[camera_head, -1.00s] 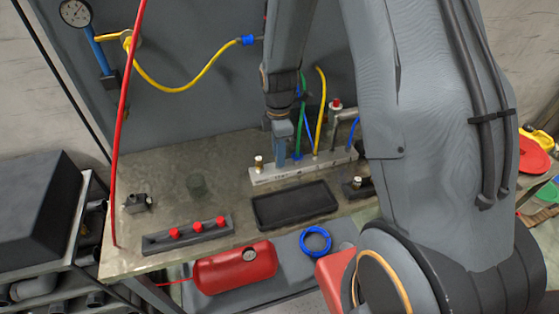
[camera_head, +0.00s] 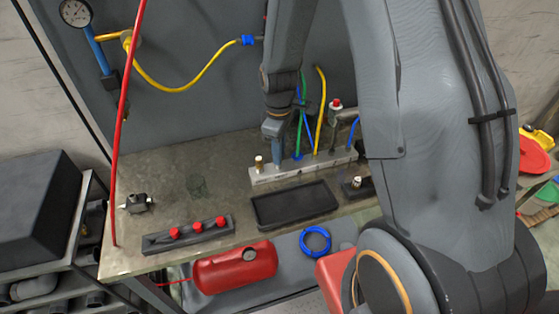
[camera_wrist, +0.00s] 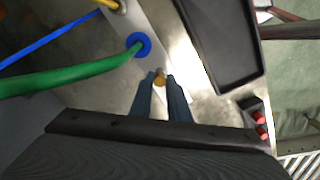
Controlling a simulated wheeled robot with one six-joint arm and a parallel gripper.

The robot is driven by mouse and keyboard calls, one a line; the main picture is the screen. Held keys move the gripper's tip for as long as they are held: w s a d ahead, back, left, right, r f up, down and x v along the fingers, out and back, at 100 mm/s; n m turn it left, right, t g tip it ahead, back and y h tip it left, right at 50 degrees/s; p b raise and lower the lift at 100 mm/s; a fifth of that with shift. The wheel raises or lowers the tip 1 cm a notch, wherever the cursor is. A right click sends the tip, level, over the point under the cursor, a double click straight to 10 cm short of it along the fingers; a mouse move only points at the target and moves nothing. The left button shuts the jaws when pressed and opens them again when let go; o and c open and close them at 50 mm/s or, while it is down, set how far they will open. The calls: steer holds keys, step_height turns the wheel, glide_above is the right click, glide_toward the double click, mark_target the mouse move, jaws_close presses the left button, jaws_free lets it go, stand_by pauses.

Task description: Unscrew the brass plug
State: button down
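The brass plug (camera_head: 259,161) stands upright at the left end of the light grey manifold bar (camera_head: 264,177) on the bench, with a pale top in the head view. My gripper (camera_head: 277,161) points down over the bar, just right of the plug in the head view. In the wrist view, the two blue-grey fingers (camera_wrist: 160,80) are apart, and the brass plug (camera_wrist: 160,76) shows at the gap between their tips. I cannot tell whether either finger touches it. The lower part of the plug is hidden in the wrist view.
A green hose in a blue fitting (camera_wrist: 138,44) rises from the bar close to my fingers. Yellow and blue hoses stand farther right. A black tray (camera_head: 295,205) lies in front of the bar. A rail with red caps (camera_head: 188,234) sits front left.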

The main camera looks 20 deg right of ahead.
steer(key=n, duration=0.4)
steer(key=shift+n, duration=0.3)
steer(key=n, duration=0.9)
steer(key=shift+n, duration=0.4)
steer(key=n, duration=0.5)
steer(key=c, duration=1.9)
jaws_free()
steer(key=shift+o, duration=0.2)
